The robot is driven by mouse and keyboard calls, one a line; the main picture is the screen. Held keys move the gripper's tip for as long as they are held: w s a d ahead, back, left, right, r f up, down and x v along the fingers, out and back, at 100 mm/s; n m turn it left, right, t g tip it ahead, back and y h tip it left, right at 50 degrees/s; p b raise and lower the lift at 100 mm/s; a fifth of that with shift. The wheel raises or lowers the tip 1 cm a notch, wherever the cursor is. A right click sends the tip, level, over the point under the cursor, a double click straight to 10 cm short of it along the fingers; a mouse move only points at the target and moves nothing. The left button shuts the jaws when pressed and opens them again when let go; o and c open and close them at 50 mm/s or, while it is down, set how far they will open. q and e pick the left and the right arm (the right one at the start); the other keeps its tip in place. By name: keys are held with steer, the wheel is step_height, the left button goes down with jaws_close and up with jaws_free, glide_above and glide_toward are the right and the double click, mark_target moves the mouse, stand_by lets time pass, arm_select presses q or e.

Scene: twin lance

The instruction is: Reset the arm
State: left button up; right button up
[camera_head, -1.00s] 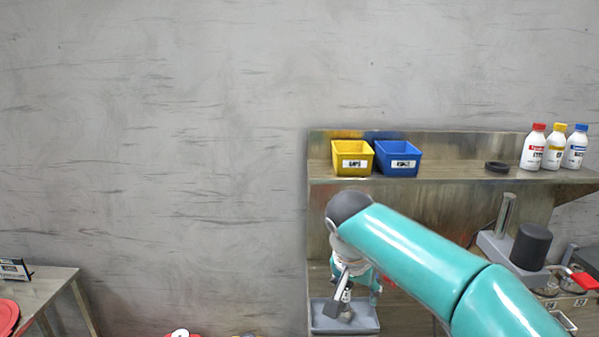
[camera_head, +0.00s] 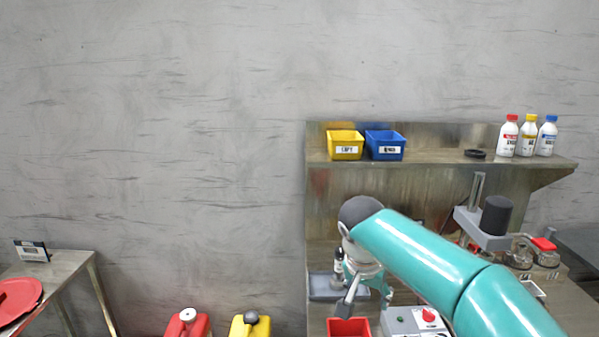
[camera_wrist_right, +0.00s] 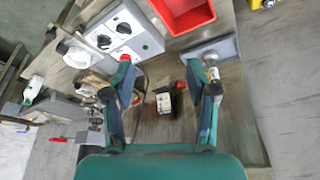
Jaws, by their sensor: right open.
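My right arm comes in from the lower right in the head view, and its gripper (camera_head: 350,290) hangs over the workbench beside a grey tray (camera_head: 325,287). In the right wrist view the two fingers of this gripper (camera_wrist_right: 168,85) are spread wide with nothing held between them. A small dark block-like object (camera_wrist_right: 170,99) shows below, between the fingers. Part of the bench behind the arm is hidden in the head view. My left gripper is in neither view.
A red bin (camera_head: 348,328) and a control box (camera_head: 415,321) are near the gripper. A shelf (camera_head: 435,163) above holds a yellow bin (camera_head: 345,146), a blue bin (camera_head: 385,146) and bottles (camera_head: 528,138). Red (camera_head: 188,325) and yellow (camera_head: 250,326) canisters stand left of the bench.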

steer(key=s+d+f+g+b, duration=0.2)
steer(key=s+f, duration=0.1)
steer(key=f, duration=0.7)
steer(key=s+d+f+g+y+b, duration=0.1)
steer(key=s+d+f+g, duration=0.15)
steer(key=f, duration=0.75)
steer(key=s+d+f+g+b, duration=0.15)
steer(key=s+f, duration=0.25)
steer(key=f, duration=0.6)
steer(key=s+a+f+n+t+y+b, duration=0.1)
steer(key=s+a+f+n+y+b, duration=0.1)
steer(key=s+f, duration=0.7)
steer(key=s+a+f+n+t+y+b, duration=0.1)
steer(key=s+a+f, duration=0.4)
steer(key=s+f, duration=0.5)
steer(key=shift+s+a+n+t+y+b, duration=0.2)
steer(key=shift+n+t+y+b, duration=0.25)
steer(key=shift+y, duration=0.65)
steer(key=shift+f, duration=0.15)
